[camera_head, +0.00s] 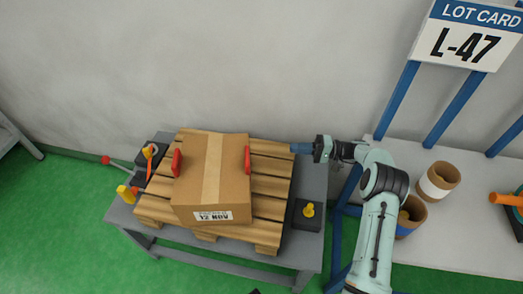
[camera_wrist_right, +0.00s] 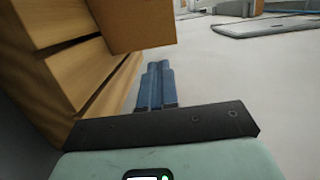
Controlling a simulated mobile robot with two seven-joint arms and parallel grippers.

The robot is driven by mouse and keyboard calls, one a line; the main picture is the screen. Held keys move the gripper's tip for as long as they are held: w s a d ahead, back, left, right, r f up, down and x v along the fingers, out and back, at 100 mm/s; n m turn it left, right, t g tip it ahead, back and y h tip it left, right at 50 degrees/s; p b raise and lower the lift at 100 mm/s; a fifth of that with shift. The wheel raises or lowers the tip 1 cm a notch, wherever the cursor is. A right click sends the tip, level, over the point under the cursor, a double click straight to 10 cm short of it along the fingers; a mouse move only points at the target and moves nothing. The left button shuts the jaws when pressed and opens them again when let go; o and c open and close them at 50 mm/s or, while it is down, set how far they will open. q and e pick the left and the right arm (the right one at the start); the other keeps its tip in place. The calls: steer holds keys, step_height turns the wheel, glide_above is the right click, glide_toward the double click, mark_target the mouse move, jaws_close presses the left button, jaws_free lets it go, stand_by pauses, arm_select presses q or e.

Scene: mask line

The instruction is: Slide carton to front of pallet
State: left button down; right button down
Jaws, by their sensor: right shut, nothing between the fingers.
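A brown cardboard carton (camera_head: 212,180) with two red handles and a label reading 12 NOV rests on the wooden pallet (camera_head: 270,187). Bare slats show on both sides of it. My right gripper (camera_head: 294,148) is shut and empty, at the pallet's back right corner, apart from the carton. In the right wrist view, my blue fingers (camera_wrist_right: 157,80) lie together, with the carton (camera_wrist_right: 135,25) above and the pallet slats (camera_wrist_right: 75,65) to the left. My left gripper is not in view.
The pallet stands on a grey table (camera_head: 314,180). Yellow and red levers are at its left; a yellow knob (camera_head: 309,211) is at its right. Beyond are a blue rack, a white surface with rolls (camera_head: 438,181), and a lot card (camera_head: 468,33) reading L-47.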

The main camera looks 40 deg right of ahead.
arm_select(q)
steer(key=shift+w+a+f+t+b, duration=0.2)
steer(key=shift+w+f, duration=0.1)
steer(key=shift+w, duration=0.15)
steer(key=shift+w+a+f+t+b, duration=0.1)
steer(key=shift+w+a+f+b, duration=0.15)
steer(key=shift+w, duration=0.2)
arm_select(e)
steer(key=s+a+x, duration=0.2)
steer(key=x, duration=1.1)
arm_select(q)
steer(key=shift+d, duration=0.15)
arm_select(e)
steer(key=shift+f, duration=0.15)
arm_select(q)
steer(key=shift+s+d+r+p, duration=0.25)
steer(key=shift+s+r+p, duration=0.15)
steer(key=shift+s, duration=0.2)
arm_select(e)
steer(key=a, duration=0.2)
steer(key=shift+a, duration=0.3)
steer(key=shift+s+d, duration=0.1)
steer(key=shift+s, duration=0.05)
